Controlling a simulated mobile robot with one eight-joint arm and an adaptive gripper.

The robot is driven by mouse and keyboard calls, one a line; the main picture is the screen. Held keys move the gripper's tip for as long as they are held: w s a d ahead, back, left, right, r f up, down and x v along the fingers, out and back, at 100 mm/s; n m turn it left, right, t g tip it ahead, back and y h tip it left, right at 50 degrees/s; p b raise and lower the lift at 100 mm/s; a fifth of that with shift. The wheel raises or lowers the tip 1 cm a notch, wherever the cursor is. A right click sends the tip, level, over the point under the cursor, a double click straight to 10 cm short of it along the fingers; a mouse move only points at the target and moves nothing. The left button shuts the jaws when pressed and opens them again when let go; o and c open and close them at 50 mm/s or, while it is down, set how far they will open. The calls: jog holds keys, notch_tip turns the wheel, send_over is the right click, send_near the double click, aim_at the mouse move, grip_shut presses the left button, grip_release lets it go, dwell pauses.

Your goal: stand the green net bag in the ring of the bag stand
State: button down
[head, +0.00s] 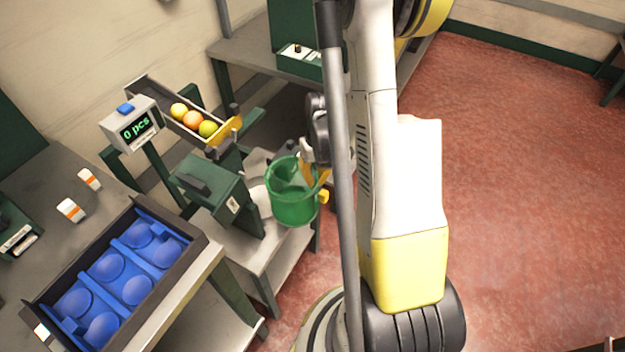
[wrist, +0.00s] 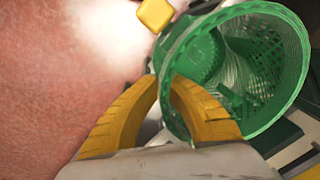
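The green net bag (head: 293,196) is open at the top and roughly upright beside the dark green stand-like unit in the head view. In the wrist view the bag (wrist: 262,70) fills the upper right, its mouth and mesh wall showing. My gripper (head: 319,174) is at the bag's right rim. In the wrist view its yellow fingers (wrist: 167,82) come close together with the bag's green edge between them. A yellow block (head: 323,196) sits beside the bag. It also shows in the wrist view (wrist: 155,14). The ring of the bag stand cannot be made out; a pale round surface (head: 259,202) shows behind the bag.
A chute (head: 167,96) with several fruits stands behind, beside a counter display (head: 139,129) reading 0 pcs. A dark crate with blue cups (head: 182,231) is on the front-left table. A grey bench (head: 236,47) stands at the back. Red floor (head: 530,190) is open at right.

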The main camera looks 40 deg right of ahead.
jog(key=w+a, duration=0.1)
jog(key=w, duration=0.2)
jog(key=w+a+p, duration=0.1)
jog(key=w, duration=0.3)
jog(key=w+a+p, duration=0.1)
jog(key=w+a, duration=0.1)
jog(key=w, duration=0.2)
jog(key=shift+w+a+f, duration=0.1)
jog(key=shift+w+f, duration=0.05)
jog(key=shift+w, duration=0.05)
jog(key=shift+w+a+f+b, duration=0.15)
jog(key=shift+f+b, duration=0.65)
jog(key=shift+f, duration=0.5)
jog(key=shift+w+d+f+b, duration=0.1)
jog(key=shift+f+b, duration=0.7)
jog(key=shift+f, duration=0.5)
jog(key=shift+a+r+b, duration=0.1)
jog(key=shift+a+b, duration=0.05)
jog(key=shift+b, duration=0.2)
jog(key=c, duration=1.5)
grip_release()
jog(key=shift+c, duration=0.2)
jog(key=shift+r, duration=0.1)
notch_tip(320, 180, up, 9)
jog(key=p, duration=0.5)
